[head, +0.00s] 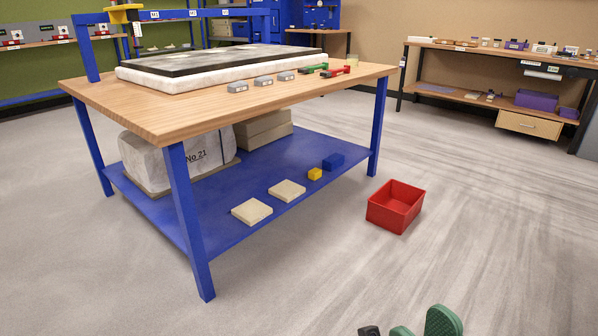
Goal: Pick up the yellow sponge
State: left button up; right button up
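A small yellow block (315,174), which looks like the yellow sponge, lies on the blue lower shelf (240,215) of the workbench, near its front edge. Green and dark parts at the bottom edge, right of centre, look like the tip of my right gripper (422,326). My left gripper is not in view.
Two beige slabs (252,211) lie on the shelf left of the yellow block. The blue bench leg (378,126) stands to its right, and the wooden top (185,112) overhangs the shelf. A red bin (396,206) is on the floor. Floor in front is clear.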

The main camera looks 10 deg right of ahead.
aim_at(315, 174)
jog(key=i+l+u, duration=0.25)
jog(key=u, duration=0.15)
jog(key=i+l+u, duration=0.2)
jog(key=u, duration=0.2)
jog(key=i+l, duration=0.15)
jog(key=l, duration=0.2)
jog(key=i+l+u, duration=0.15)
jog(key=l, duration=0.25)
jog(key=i+l, duration=0.2)
jog(key=l, duration=0.15)
jog(key=i+l+u, duration=0.15)
jog(key=l, duration=0.25)
jog(key=i+l, duration=0.1)
jog(key=l, duration=0.3)
jog(key=i+l+u, duration=0.15)
jog(key=l, duration=0.25)
jog(key=i+l, duration=0.1)
jog(key=l, duration=0.3)
jog(key=i+l, duration=0.1)
jog(key=l, duration=0.3)
jog(key=i+l, duration=0.15)
jog(key=l, duration=0.25)
jog(key=i+l, duration=0.1)
jog(key=l, duration=0.3)
jog(key=i+l, duration=0.1)
jog(key=l, duration=0.35)
jog(key=j+u, duration=0.05)
